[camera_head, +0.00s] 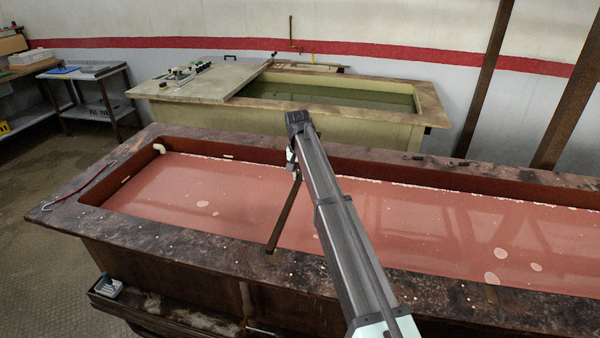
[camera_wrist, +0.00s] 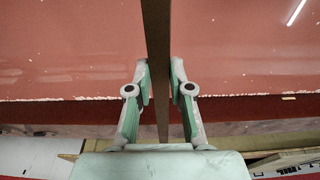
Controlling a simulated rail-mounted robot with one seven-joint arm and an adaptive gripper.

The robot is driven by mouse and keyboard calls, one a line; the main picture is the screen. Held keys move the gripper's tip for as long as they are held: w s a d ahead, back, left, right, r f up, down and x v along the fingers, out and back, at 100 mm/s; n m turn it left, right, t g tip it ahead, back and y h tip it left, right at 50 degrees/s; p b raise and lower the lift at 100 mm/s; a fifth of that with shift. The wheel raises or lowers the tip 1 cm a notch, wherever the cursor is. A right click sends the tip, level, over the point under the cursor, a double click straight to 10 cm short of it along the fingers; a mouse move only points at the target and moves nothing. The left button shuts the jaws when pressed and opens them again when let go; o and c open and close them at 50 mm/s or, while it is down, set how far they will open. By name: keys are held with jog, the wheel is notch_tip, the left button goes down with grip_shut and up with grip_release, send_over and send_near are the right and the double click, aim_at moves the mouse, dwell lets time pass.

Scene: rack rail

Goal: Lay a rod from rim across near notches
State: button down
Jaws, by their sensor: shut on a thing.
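A long, flat brown rod (camera_head: 284,215) hangs over the near tank, running lengthwise from my gripper toward the near rim. Its lower end appears at the near rim's inner edge; I cannot tell whether it touches. My gripper (camera_head: 293,158) is over the far side of the tank, partly hidden by my arm. In the wrist view, my gripper (camera_wrist: 160,80) is shut on the rod (camera_wrist: 157,35), one pale green finger on each side. The tank's rim (camera_head: 200,258) is dark, stained and wide, around pinkish-red liquid (camera_head: 180,190). I cannot clearly make out the notches.
Small dark pieces (camera_head: 415,157) lie on the far rim. A red bent wire (camera_head: 88,184) lies on the left rim. A second, cream tank (camera_head: 345,92) with greenish liquid stands behind, part covered by a board.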

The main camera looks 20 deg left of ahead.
jog(key=shift+f+b, duration=0.8)
jog(key=shift+f, duration=1.6)
jog(key=c, duration=1)
grip_release()
jog(key=shift+r+p, duration=1.85)
jog(key=shift+r, duration=2.15)
